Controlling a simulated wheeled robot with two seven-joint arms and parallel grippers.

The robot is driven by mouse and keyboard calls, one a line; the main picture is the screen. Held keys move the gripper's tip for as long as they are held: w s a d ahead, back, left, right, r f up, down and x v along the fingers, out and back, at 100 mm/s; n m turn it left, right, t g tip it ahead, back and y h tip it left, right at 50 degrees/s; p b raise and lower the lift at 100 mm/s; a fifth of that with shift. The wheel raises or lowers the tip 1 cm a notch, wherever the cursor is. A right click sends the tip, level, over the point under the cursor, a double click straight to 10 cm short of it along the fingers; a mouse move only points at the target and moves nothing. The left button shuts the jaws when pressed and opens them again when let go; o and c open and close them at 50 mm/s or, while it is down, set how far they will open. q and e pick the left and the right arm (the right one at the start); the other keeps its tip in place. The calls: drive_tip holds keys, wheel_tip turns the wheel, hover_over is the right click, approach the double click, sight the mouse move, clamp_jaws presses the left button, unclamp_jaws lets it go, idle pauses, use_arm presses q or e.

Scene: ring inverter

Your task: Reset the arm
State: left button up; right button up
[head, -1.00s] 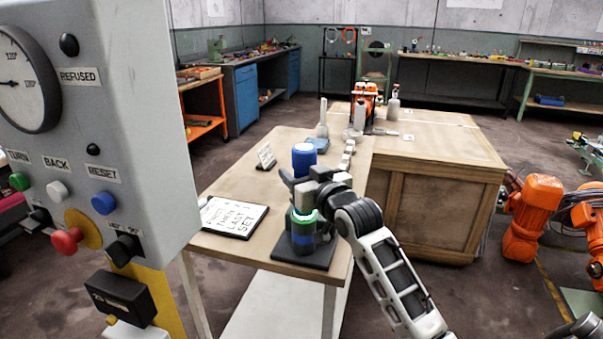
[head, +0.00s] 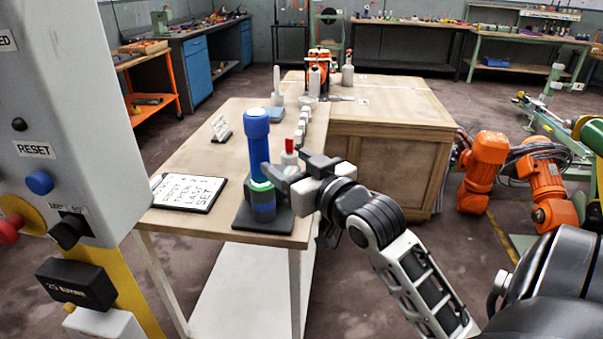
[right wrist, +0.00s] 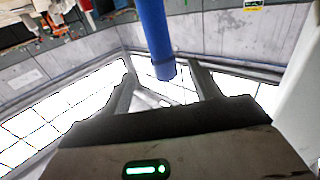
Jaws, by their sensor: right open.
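The grey control panel (head: 70,110) stands at the left of the head view. On it are a blue button (head: 39,182) under a RESET label (head: 34,150) and part of a red knob (head: 7,230). My right gripper (head: 275,175) is open beside a tall blue post (head: 258,148) on a dark base (head: 245,218). In the right wrist view the post (right wrist: 156,35) shows between the two spread fingers; I cannot tell whether they touch it. A green ring (head: 261,186) is around the post's lower part. My left gripper is out of view.
The wooden table (head: 190,225) holds a lettered white board (head: 188,192), a small sign (head: 221,128) and a red-topped bottle (head: 289,155). A wooden crate (head: 385,170) stands behind. Orange machinery (head: 482,172) is at the right. Open floor lies right of the table.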

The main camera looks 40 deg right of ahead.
drive_tip(key=shift+s+a+r, duration=0.1)
drive_tip(key=shift+s+a, duration=0.05)
drive_tip(key=shift+s, duration=1.4)
drive_tip(key=s+a+f+n+g+y, duration=0.15)
drive_tip(key=a+f, duration=0.25)
drive_tip(key=f, duration=0.5)
drive_tip(key=s+a+f+g+y, duration=0.1)
drive_tip(key=a+f+g, duration=0.1)
drive_tip(key=a+f, duration=0.45)
drive_tip(key=s+a+f+g+y, duration=0.1)
drive_tip(key=s+a+f, duration=0.3)
drive_tip(key=f, duration=0.2)
drive_tip(key=s+a+f+n+g+y, duration=0.1)
drive_tip(key=s+a+f+g, duration=0.1)
drive_tip(key=s+a+f, duration=0.2)
wheel_tip(320, 180, down, 3)
drive_tip(key=shift+s+a+r, duration=0.2)
drive_tip(key=shift+s+a, duration=0.2)
drive_tip(key=shift+n+g+y, duration=0.25)
